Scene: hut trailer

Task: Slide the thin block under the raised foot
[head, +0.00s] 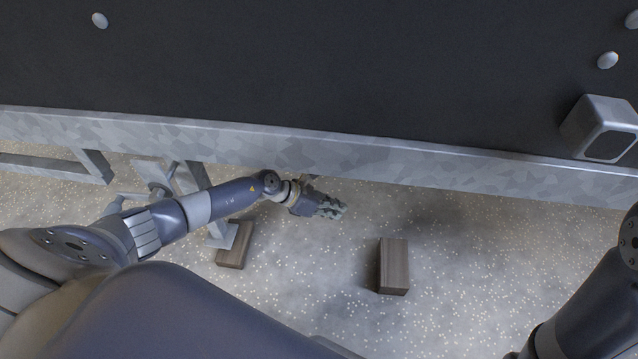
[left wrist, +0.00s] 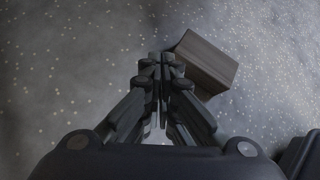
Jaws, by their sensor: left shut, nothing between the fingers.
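A brown wooden block (head: 393,266) lies free on the speckled ground, right of my left gripper. Another brown wooden block (head: 232,257) lies at the left by a grey metal foot (head: 223,236) on a leg under the trailer; my arm partly hides the leg. I cannot tell whether the foot touches that block. My left gripper (head: 336,208) is shut and empty, low in front of the trailer's rail, between the two blocks. In the left wrist view its closed fingertips (left wrist: 161,62) point towards a wooden block (left wrist: 207,65) just beyond and to the right. My right gripper is out of view.
The galvanised trailer rail (head: 400,158) runs across above the ground, under the dark trailer wall (head: 330,70). A grey box-like fitting (head: 600,128) sticks out at the right. Ground around the free block is clear.

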